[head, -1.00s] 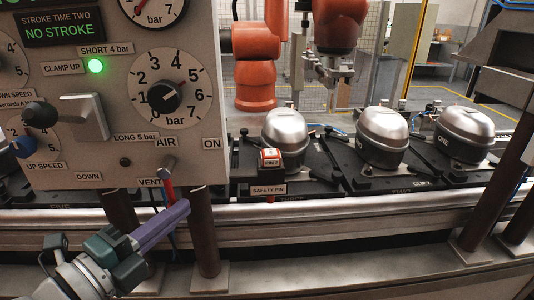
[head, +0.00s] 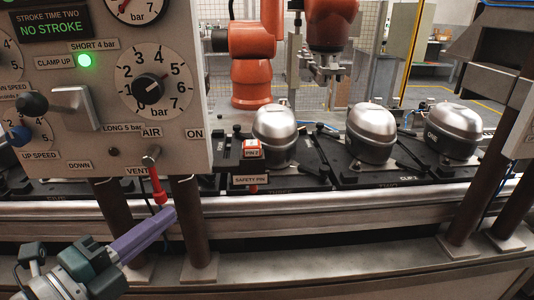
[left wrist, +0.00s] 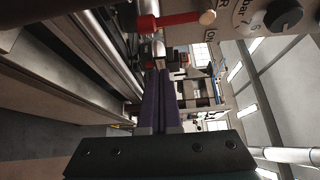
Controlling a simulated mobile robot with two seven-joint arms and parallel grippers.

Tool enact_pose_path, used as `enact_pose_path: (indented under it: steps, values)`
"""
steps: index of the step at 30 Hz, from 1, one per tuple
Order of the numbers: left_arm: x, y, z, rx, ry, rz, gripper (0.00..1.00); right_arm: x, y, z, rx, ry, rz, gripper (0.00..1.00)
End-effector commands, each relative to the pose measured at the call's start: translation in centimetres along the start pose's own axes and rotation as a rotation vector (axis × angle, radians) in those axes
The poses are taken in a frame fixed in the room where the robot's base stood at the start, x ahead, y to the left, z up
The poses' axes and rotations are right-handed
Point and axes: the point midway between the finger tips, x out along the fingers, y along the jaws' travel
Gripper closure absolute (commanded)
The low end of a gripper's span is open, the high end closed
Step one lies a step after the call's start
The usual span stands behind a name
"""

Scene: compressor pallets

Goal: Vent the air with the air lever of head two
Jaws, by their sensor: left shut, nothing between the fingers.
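The air lever (head: 157,185) hangs below the control panel's lower right part, its red handle pointing down and slightly right from a metal pivot. The VENT label (head: 137,171) is just left of it; the AIR label (head: 152,132) is above. My left gripper (head: 172,212) has purple fingers, shut and empty. Their tips are close beside the lever's lower end; I cannot tell whether they touch. In the left wrist view the red lever (left wrist: 180,19) crosses above the finger tips (left wrist: 160,73). My right gripper is not in view.
The panel (head: 190,100) reads "STROKE TIME TWO, NO STROKE", with a green lamp (head: 85,60) lit. A brown post (head: 192,230) stands behind the fingers. A safety pin block (head: 252,150) and compressors (head: 275,135) on pallets are at right. Free room lies before the rail (head: 330,225).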

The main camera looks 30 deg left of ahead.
Motion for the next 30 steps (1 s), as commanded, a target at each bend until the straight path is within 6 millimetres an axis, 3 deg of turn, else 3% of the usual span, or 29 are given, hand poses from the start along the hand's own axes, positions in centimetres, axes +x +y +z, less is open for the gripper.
enact_pose_path:
  steps: [3,9,30]
  values:
    - [-2.6,0.2,-0.1,-0.003,0.0,0.002,1.0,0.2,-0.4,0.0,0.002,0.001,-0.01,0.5]
    - [-5.0,0.3,-0.1,-0.003,0.0,0.001,1.0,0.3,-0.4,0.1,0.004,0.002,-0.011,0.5]
    - [-5.5,0.2,-0.1,-0.008,0.0,0.003,1.0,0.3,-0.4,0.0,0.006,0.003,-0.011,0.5]
